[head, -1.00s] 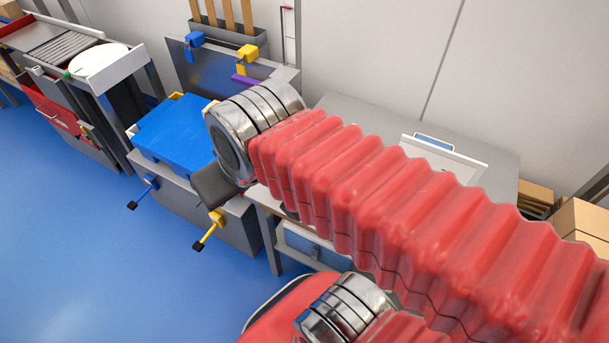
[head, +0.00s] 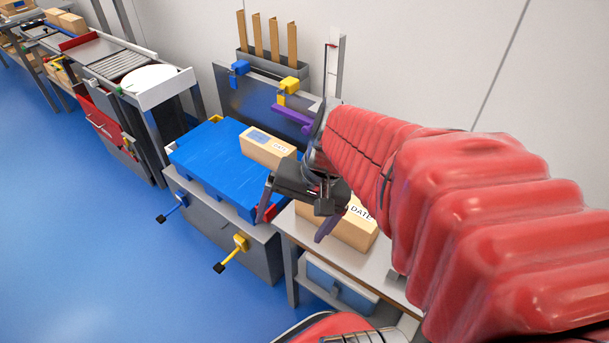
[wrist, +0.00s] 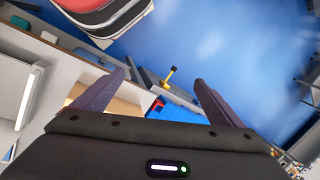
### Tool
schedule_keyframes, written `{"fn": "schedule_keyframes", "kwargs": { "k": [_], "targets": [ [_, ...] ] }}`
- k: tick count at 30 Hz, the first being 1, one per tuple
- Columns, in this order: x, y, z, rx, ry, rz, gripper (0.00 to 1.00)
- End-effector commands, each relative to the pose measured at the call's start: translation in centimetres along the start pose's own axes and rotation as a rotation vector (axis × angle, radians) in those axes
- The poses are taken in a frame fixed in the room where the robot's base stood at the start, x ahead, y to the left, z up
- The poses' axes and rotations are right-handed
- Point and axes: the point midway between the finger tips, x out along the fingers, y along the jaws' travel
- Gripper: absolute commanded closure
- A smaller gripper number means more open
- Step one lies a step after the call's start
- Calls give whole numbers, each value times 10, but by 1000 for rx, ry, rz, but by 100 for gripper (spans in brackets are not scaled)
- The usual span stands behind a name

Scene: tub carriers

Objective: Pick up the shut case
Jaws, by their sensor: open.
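A tan cardboard case (head: 345,232) with a label reading "DATE" stands on the light bench (head: 318,258); its top is partly hidden by my gripper. A second tan case (head: 268,150), which looks shut, lies on the blue slatted platform (head: 205,165). My gripper (head: 296,212) is open, its fingers pointing down, in front of and over the bench case's left end in the head view. In the wrist view my gripper (wrist: 160,82) has both fingers apart with nothing held, and a tan surface (wrist: 115,105) shows behind the left finger.
Blue and yellow clamps (head: 289,86) sit on the grey back panel (head: 255,100) behind the platform. A yellow lever (head: 235,250) sticks out in front. A roller conveyor (head: 118,62) and a white round plate (head: 150,78) stand at left. The blue floor (head: 90,260) is clear.

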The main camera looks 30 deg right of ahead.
Motion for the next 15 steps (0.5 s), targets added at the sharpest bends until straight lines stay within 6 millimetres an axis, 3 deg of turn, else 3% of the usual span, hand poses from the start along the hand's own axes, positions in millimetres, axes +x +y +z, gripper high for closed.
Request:
{"fn": "schedule_keyframes", "kwargs": {
  "k": [15],
  "targets": [
    [30, 62, -61, 750, -226, -262, 8]
  ]
}}
